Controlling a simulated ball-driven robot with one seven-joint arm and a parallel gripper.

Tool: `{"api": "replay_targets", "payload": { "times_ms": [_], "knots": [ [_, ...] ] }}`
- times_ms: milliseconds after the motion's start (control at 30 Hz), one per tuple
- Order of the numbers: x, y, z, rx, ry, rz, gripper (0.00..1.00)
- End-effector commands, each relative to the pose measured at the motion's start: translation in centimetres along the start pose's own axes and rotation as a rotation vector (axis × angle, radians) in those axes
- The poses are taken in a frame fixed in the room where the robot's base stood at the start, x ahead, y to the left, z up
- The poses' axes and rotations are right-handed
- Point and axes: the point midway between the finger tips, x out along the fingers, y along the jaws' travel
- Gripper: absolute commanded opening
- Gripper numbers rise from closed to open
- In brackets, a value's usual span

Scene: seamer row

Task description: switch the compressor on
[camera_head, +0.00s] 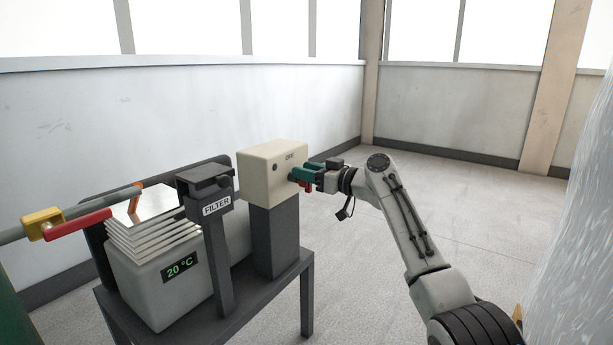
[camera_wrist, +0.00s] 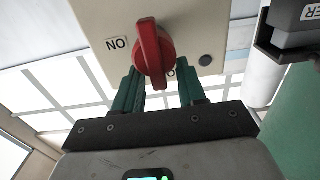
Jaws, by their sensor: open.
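The compressor's switch box (camera_head: 272,172) is a cream box on a dark post. Its side face carries a red rotary knob (camera_wrist: 153,55), seen close up in the wrist view. The knob's grip bar runs up and down in that picture. An upside-down "ON" label (camera_wrist: 116,43) is left of the knob; another label below the knob is mostly hidden. My gripper (camera_wrist: 160,90) is open, with its teal fingers on either side of the knob's lower end. I cannot tell whether they touch it. In the head view my gripper (camera_head: 307,173) is at the box face.
A dark filter stand (camera_head: 217,230) and a pale unit with a "20 °C" display (camera_head: 180,268) share the dark bench (camera_head: 245,305) with the box. A pipe with a red lever (camera_head: 78,224) crosses at the left. The floor (camera_head: 455,215) behind and right of my arm is clear.

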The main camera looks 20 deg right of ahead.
Motion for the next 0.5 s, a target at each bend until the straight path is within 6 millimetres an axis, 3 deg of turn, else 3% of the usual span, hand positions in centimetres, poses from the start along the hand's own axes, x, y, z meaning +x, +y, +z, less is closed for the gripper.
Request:
{"api": "replay_targets", "payload": {
  "times_ms": [367, 500],
  "knots": [
    [0.38, -0.03, 0.01, -0.001, -0.001, 0.0, 0.4],
    [0.38, -0.03, 0.01, 0.0, -0.001, 0.0, 0.27]
  ]
}}
